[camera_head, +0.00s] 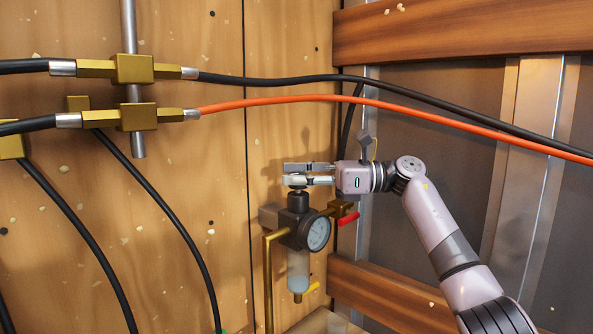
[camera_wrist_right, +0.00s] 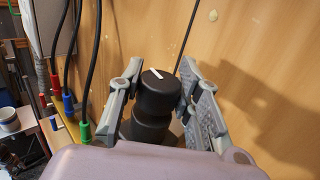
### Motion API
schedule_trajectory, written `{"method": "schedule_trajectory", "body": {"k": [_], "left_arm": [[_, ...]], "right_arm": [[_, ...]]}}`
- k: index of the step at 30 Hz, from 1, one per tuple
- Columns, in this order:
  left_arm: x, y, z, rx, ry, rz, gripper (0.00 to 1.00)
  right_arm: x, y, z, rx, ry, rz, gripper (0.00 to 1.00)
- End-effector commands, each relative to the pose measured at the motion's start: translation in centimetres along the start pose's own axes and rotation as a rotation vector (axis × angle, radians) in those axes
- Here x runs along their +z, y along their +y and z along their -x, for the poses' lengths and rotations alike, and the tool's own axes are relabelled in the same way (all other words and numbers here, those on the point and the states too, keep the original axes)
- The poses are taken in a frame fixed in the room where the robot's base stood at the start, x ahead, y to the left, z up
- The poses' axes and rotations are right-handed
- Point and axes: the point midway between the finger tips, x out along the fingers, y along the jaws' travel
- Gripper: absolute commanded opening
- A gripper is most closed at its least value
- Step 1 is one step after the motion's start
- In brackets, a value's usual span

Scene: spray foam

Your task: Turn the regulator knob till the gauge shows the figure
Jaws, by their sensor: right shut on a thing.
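The regulator (camera_head: 298,225) is mounted on the wooden wall with its dark knob (camera_head: 296,200) on top. The round gauge (camera_head: 318,234) faces to the right on its body; its reading is too small to tell. My right gripper (camera_head: 296,175) reaches in from the right at the top of the knob. In the right wrist view the black knob (camera_wrist_right: 159,92) with a white mark on top sits between the fingers of my right gripper (camera_wrist_right: 160,90), which are shut on it. My left gripper is not in view.
A clear bowl (camera_head: 298,268) hangs under the regulator, beside a brass pipe (camera_head: 268,285). A red-handled valve (camera_head: 347,218) is just right of the gauge. An orange hose (camera_head: 330,99) and black hoses cross above my arm. A wooden rail (camera_head: 385,295) runs at lower right.

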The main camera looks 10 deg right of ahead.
Motion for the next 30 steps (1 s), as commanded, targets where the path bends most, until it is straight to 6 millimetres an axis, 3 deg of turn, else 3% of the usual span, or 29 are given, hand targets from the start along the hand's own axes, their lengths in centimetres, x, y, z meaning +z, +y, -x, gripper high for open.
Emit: {"method": "schedule_trajectory", "body": {"k": [4,5,13,23,26,30], "left_arm": [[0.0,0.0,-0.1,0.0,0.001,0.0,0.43],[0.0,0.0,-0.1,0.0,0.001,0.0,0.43],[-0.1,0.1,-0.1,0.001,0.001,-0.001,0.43],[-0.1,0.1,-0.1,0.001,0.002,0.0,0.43],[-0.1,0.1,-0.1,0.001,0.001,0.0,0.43],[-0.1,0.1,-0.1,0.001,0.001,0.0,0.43]], "right_arm": [[0.0,0.0,0.0,-0.002,-0.003,0.0,0.04],[0.0,0.0,0.0,-0.002,-0.002,0.0,0.33],[0.0,0.0,0.0,-0.002,-0.001,0.0,0.51],[0.0,0.0,0.2,-0.002,-0.001,0.0,0.53],[0.0,-0.1,1.0,-0.003,-0.001,-0.001,0.53],[0.0,-0.1,3.5,-0.006,0.0,-0.001,0.53]]}}
